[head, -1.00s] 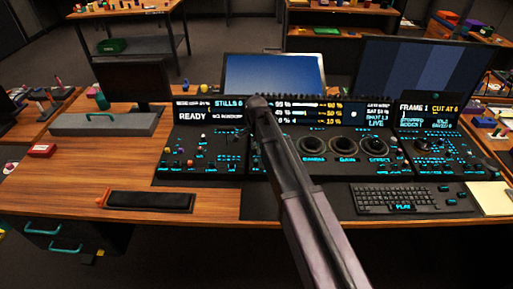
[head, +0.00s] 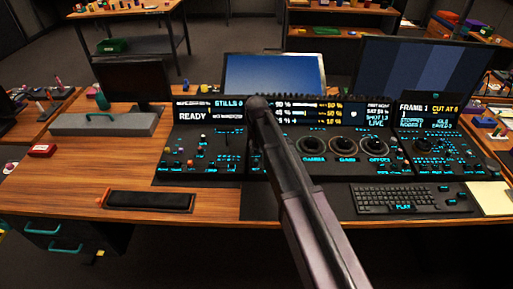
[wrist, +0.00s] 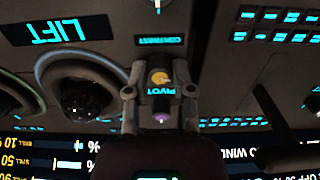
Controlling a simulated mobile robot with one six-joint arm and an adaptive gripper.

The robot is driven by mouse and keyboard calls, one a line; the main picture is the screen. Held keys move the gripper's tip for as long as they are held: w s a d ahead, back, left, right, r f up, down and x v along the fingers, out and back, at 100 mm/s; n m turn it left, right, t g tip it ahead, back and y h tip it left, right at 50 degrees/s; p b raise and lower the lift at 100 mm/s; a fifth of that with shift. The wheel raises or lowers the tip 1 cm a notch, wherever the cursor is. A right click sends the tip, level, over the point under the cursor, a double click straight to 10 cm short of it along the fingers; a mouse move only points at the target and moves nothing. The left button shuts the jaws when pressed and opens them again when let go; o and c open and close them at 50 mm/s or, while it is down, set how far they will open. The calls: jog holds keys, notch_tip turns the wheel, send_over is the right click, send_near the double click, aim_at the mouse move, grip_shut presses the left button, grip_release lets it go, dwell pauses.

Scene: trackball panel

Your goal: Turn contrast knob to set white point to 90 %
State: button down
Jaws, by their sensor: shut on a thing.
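In the wrist view, which shows the panel upside down, my gripper (wrist: 160,82) is shut on a small knob with an orange-tan top (wrist: 159,76). The knob sits beside the lit CONTRAST label (wrist: 161,40), and both fingers straddle it. A PIVOT label (wrist: 160,91) and a purple-tipped control (wrist: 160,118) show between the fingers, nearer my palm. In the head view my arm hides the gripper and the knob. The panel's centre screen (head: 301,113) shows percent readouts and white bars, partly covered by my arm and too small to read surely.
Dark trackballs in rings lie right of my arm, one (head: 313,146) closest; a trackball (wrist: 88,92) also shows beside the gripper. Lit buttons crowd the panel. A keyboard (head: 408,198), a black wrist rest (head: 148,201) and a grey case (head: 104,124) lie around it.

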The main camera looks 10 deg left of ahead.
jog(key=n, duration=0.5)
jog(key=shift+n, duration=0.3)
jog(key=n, duration=0.5)
jog(key=shift+s+n, duration=0.1)
jog(key=shift+n, duration=0.3)
jog(key=shift+c, duration=2.4)
grip_release()
